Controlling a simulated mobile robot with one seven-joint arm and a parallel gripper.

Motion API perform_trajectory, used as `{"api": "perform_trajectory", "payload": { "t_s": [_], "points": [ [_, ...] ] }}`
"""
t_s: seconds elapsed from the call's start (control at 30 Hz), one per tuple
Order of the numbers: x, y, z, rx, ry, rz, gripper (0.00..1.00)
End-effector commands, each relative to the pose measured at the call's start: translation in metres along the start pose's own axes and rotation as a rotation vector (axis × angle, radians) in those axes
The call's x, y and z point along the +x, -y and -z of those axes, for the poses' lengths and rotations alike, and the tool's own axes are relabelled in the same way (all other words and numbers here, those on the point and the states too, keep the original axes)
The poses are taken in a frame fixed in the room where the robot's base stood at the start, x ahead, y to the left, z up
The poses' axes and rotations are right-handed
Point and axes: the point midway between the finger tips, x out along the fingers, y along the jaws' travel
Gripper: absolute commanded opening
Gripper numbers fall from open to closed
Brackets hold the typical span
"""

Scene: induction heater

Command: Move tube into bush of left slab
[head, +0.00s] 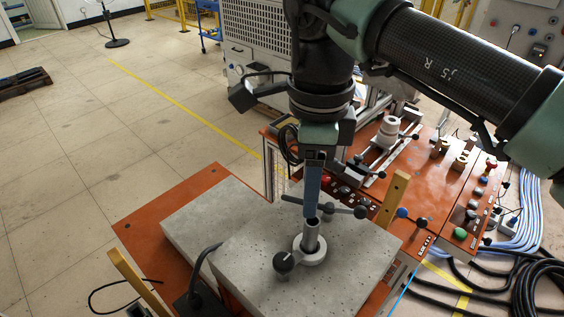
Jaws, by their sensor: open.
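A short grey metal tube (311,236) stands upright in a round flanged bush (310,258) on the nearer grey stone slab (345,270). A second grey slab (205,218) lies to its left and partly behind it; no bush shows on its visible part. My gripper (312,211) points straight down right over the tube, with its fingertips at the tube's top rim. One finger hides the other, so the gap between them does not show. I cannot tell whether the fingers touch the tube.
A dark knob (284,262) stands beside the bush, and a dark-balled lever (340,209) is behind it. A wooden handle (392,200) rises at the right, another (138,280) at the left. An orange control table (420,170) stands behind. Black cables (510,285) lie at right.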

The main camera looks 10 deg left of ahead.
Motion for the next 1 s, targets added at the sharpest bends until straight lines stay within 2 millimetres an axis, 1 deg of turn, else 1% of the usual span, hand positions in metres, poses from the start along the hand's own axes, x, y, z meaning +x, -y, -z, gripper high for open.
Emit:
{"api": "perform_trajectory", "payload": {
  "t_s": [0.17, 0.27, 0.5, 0.6, 0.7, 0.93, 0.97, 1.0],
  "points": [
    [0.015, 0.000, 0.002, 0.002, -0.003, -0.002, 0.59],
    [0.030, -0.001, 0.001, 0.001, -0.002, -0.002, 0.59],
    [0.075, 0.000, 0.000, 0.001, 0.000, -0.001, 0.59],
    [0.086, 0.000, 0.000, 0.001, -0.001, -0.001, 0.59],
    [0.091, 0.000, 0.001, 0.001, -0.001, -0.001, 0.59],
    [0.089, 0.000, 0.000, 0.001, 0.000, 0.000, 0.59],
    [0.089, 0.000, 0.000, 0.001, 0.000, -0.001, 0.55],
    [0.089, 0.000, 0.000, 0.001, 0.000, -0.001, 0.48]
  ]
}}
